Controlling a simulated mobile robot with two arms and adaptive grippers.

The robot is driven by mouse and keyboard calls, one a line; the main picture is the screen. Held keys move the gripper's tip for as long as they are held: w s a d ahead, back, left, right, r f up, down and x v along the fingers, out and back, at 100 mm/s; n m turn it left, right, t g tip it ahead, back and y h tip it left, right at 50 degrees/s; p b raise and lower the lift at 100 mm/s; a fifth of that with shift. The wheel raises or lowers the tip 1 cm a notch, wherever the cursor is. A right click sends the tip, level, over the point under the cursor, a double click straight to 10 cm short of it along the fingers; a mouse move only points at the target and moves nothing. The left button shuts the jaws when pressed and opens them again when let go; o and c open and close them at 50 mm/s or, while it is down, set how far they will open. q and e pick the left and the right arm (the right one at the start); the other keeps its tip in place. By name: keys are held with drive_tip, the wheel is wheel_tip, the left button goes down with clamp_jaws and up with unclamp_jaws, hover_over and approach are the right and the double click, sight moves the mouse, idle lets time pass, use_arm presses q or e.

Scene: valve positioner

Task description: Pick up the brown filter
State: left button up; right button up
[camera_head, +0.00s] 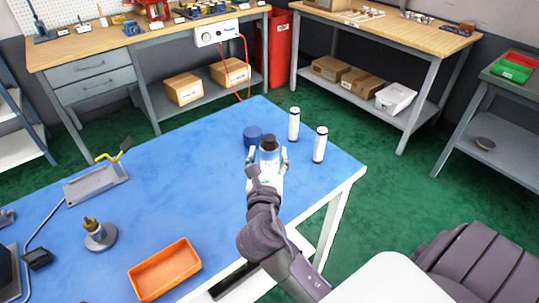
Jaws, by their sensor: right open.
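A small cylinder with a dark brown top (269,142), which looks like the brown filter, stands on the blue table top (190,185) near its far right part. My right gripper (267,154) reaches in from the front. Its fingers are open, one on each side of the cylinder. I cannot tell whether they touch it. The cylinder's lower part is partly hidden by the gripper. A dark blue cylinder (252,136) stands just behind to the left. Two white cylinders with dark ends, one farther back (294,124) and one nearer (320,145), stand to the right. My left gripper is not in view.
An orange tray (166,266) lies near the front edge. A grey metal tray (96,186) and a small stand with a round base (99,235) are at the left. The table's middle is clear. Workbenches stand behind.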

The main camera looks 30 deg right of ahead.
sight(269, 144)
drive_tip(key=shift+w+d, duration=0.25)
drive_tip(key=shift+w+d+r, duration=0.2)
drive_tip(key=shift+w+d, duration=0.25)
drive_tip(key=shift+w, duration=0.15)
drive_tip(key=x, duration=0.3)
drive_tip(key=shift+w+d+f, duration=0.15)
drive_tip(key=shift+w, duration=0.05)
drive_tip(key=shift+w+d, duration=0.1)
drive_tip(key=shift+c, duration=1)
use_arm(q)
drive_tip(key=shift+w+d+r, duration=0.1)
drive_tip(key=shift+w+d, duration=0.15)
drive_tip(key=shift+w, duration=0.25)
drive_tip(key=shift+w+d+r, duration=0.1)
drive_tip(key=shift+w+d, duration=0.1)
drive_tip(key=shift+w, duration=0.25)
use_arm(e)
clamp_jaws()
